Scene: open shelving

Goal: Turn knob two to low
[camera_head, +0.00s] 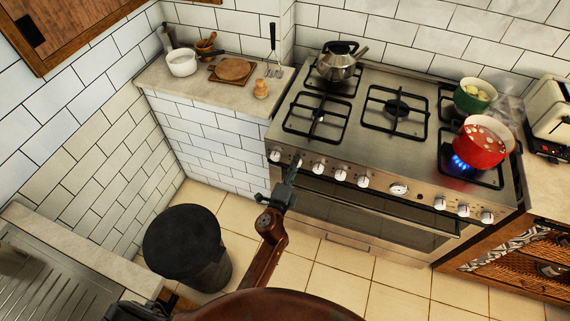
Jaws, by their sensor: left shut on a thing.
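The stove (395,160) has a row of white-faced knobs along its front panel. The first knob (275,155) is at the far left, and the third knob (318,168) is just right of my gripper. My left gripper (294,166) reaches up to the panel between them and is shut at the second knob's place. Its fingers mostly cover that knob, so its pointer setting cannot be read. My right gripper is not in view.
A red pot (481,146) sits over a blue flame (460,165) at the front right burner. A green pot (474,97) and a kettle (337,64) stand behind. A dark bin (185,245) stands on the floor at left. The oven handle (390,217) runs below the knobs.

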